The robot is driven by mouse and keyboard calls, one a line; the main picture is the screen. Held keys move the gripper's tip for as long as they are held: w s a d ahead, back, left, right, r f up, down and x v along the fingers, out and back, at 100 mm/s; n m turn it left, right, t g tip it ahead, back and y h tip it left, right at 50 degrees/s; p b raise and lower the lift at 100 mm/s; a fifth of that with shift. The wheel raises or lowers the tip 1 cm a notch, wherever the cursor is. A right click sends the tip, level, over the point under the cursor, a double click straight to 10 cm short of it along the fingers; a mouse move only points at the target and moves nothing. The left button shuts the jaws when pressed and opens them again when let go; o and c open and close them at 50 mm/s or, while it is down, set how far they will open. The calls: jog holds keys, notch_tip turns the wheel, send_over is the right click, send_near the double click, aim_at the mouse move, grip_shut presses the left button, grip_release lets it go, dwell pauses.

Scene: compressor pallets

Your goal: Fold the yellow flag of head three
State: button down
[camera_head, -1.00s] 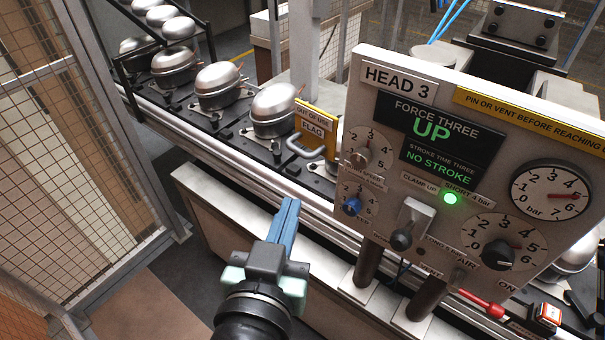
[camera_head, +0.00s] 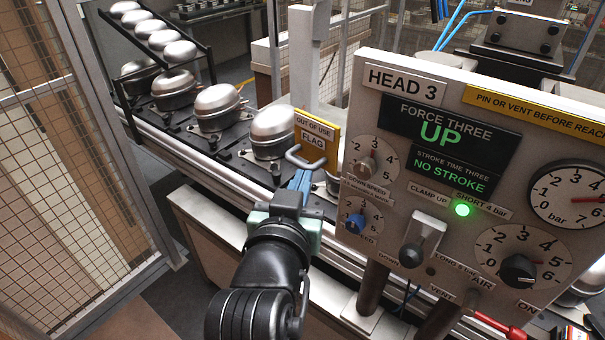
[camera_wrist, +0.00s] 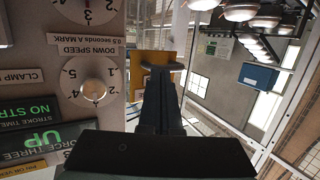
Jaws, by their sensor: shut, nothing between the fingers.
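The yellow flag (camera_head: 317,139) stands upright at the left edge of the head three panel (camera_head: 470,200), with the labels "OUT OF USE" and "FLAG" facing me. A grey loop handle (camera_head: 305,160) sticks out at its lower front. My gripper (camera_head: 300,179) is shut and empty, its blue fingers just below the handle in the head view; I cannot tell whether they touch it. In the wrist view the fingers (camera_wrist: 161,85) point at the flag (camera_wrist: 153,62), and the handle (camera_wrist: 162,67) crosses just beyond their tips. They hide part of the flag.
The panel with knobs, a clamp lever (camera_head: 411,256) and gauges stands close to the right of my gripper. Silver compressors (camera_head: 219,107) sit on the conveyor behind and left. A mesh fence (camera_head: 80,170) stands at the left. Open floor lies between fence and conveyor.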

jog(key=shift+w+d, duration=0.1)
jog(key=shift+w, duration=0.35)
